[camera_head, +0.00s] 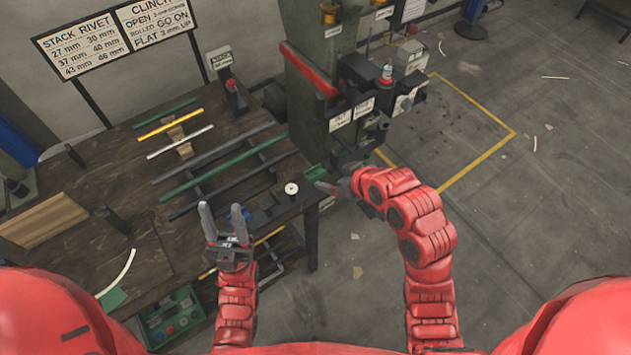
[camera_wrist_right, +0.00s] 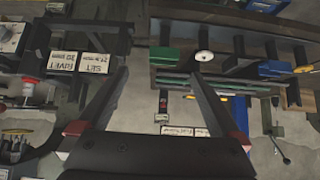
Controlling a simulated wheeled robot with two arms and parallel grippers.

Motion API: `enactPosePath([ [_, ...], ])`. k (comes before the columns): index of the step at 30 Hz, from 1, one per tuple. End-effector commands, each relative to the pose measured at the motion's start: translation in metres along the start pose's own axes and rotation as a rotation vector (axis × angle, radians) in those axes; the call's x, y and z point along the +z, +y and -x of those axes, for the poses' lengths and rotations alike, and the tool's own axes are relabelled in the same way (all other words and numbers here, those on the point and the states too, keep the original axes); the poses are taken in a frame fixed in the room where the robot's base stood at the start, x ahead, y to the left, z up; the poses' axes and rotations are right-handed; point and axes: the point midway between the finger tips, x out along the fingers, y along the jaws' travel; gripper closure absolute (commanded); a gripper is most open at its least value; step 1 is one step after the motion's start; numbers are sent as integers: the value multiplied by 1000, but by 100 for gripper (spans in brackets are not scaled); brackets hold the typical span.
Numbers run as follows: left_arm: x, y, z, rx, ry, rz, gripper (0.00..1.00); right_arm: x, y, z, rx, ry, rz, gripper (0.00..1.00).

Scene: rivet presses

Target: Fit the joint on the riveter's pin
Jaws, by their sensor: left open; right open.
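The riveter (camera_head: 310,100) is a green machine with a red edge and a dark labelled head, standing behind the table's right end. I cannot make out its pin. A small white round piece (camera_head: 291,188), possibly the joint, sits at the table's right edge; it also shows in the right wrist view (camera_wrist_right: 204,56). My left gripper (camera_head: 221,210) is open and empty, fingers up, over the table's front edge, left of the white piece. My right gripper (camera_head: 333,180) is open just right of the table corner, below the riveter's head. In the right wrist view no object is between its fingers (camera_wrist_right: 159,75).
The dark wooden table (camera_head: 120,185) carries green, yellow, white and dark rods on its rack. A green block (camera_head: 314,172) is near the white piece. Floor inside the yellow line (camera_head: 480,160) is mostly clear.

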Motion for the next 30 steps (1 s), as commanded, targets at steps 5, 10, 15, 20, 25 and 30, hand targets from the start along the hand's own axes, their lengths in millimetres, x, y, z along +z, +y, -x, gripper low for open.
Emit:
enactPosePath([
  [5, 2, 1, 12, 0, 0, 0, 50, 2, -1, -23, -2, -3, -1, 0],
  [10, 3, 1, 19, 0, 0, 0, 50, 2, -3, -38, -2, -1, 1, 0],
  [15, 6, 2, 33, 0, 0, 0, 50, 2, -8, -66, -2, -2, 1, 0],
  [20, 6, 2, 37, 0, 0, 0, 50, 1, -8, -77, 0, -2, -2, 0],
  [25, 6, 2, 36, 0, 0, 0, 50, 0, -7, -77, 0, -2, -3, 0],
  [30, 6, 2, 36, 0, 0, 0, 50, 0, -7, -77, 0, -2, -3, 23],
])
